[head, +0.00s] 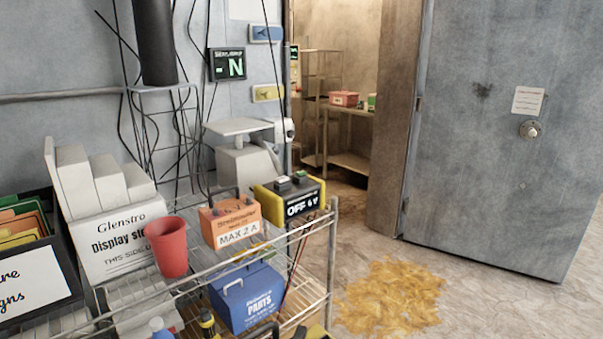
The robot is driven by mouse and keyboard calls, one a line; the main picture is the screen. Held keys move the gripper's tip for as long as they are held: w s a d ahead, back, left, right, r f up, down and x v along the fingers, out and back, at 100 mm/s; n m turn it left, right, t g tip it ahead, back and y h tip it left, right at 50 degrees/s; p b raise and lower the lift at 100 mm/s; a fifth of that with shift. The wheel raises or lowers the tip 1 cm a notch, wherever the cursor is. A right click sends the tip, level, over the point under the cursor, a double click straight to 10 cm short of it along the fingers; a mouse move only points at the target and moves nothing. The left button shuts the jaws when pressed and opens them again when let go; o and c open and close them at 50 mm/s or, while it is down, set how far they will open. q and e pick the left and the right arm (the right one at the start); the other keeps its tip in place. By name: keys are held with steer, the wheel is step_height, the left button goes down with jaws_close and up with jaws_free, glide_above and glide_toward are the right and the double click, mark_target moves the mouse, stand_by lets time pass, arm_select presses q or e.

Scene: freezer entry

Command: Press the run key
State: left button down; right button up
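A yellow and black control box (290,198) stands on the right end of the wire cart's top shelf. Its front reads "OFF" in white on black. I cannot read any label on the keys, so I cannot tell which one is the run key. Neither of my grippers is in view, and nothing touches the box.
An orange box (231,221) marked "MAX 2 A" and a red cup (167,247) share the wire cart (331,262). A blue parts box (247,297) sits below. A yellowish patch (393,299) covers floor right of the cart. The grey door (500,130) stands open.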

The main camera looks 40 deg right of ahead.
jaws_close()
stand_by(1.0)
